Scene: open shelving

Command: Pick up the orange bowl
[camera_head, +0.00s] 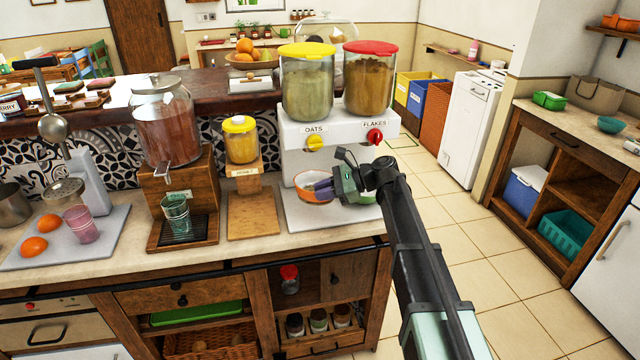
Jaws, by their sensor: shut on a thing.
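The orange bowl (313,192) has an orange outside and a pale inside. It stands on or just above the light tray of the cereal dispenser, below the oats knob. My gripper (324,188) reaches in from the right, with its fingers at the bowl's right rim. It is shut on the bowl. The green gripper body hides part of the bowl's right side, and whether the bowl touches the tray cannot be told.
The white cereal dispenser (292,139) rises right behind the bowl. A wooden board (253,215) and a honey jar (240,143) are to the left. Further left stand a drink dispenser (164,115) and a green glass (176,216). The floor to the right is clear.

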